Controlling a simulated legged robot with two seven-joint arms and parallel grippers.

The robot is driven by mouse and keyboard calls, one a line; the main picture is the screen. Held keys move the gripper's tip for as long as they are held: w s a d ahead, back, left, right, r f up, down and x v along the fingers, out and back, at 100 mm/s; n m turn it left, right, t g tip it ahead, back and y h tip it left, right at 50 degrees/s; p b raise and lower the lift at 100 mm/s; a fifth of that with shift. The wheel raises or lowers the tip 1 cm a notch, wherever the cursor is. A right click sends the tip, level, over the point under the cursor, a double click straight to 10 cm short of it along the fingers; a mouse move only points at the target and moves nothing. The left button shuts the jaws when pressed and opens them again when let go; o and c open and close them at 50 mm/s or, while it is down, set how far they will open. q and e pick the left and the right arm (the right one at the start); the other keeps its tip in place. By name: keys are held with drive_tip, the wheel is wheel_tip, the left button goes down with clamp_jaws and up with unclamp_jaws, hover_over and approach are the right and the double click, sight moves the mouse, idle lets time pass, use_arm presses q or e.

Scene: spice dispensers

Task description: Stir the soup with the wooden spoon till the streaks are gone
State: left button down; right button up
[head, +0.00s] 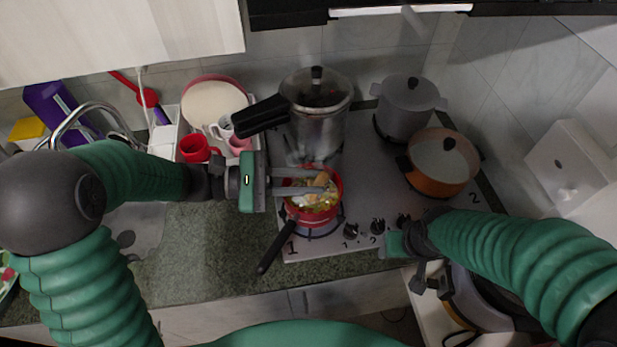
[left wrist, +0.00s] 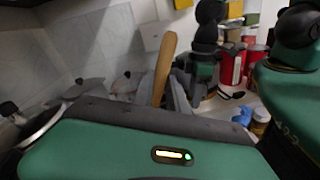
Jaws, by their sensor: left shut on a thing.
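A red saucepan (head: 338,196) with a black handle stands on the front left burner and holds soup (head: 312,201) with pale and yellowish patches. My left gripper (head: 322,184) is over the pan, coming in from the left, and is shut. In the left wrist view a wooden spoon (left wrist: 165,62) stands up between the fingers, slightly tilted, with its handle end free above them. In the head view the fingers hide much of the spoon, and its lower end cannot be made out. My right gripper (head: 432,283) is in front of the stove, with its fingers apart and empty.
Behind the pan stands a tall steel pot (head: 318,125) with a black handle. A grey lidded pot (head: 408,106) and an orange lidded pot (head: 440,168) stand to the right. The front left counter (head: 215,245) is clear.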

use_arm(q)
wheel_tip(320, 180, down, 6)
drive_tip(key=w+b, duration=0.2)
drive_tip(key=b, duration=0.1)
drive_tip(key=shift+w+a+r, duration=0.2)
drive_tip(key=shift+w+a, duration=0.05)
drive_tip(key=shift+w, duration=0.15)
use_arm(e)
drive_tip(key=shift+s+x, duration=0.2)
drive_tip(key=shift+x, duration=0.65)
drive_tip(key=shift+s+x, duration=0.2)
drive_tip(key=shift+x, duration=0.65)
use_arm(q)
drive_tip(key=shift+s, duration=0.1)
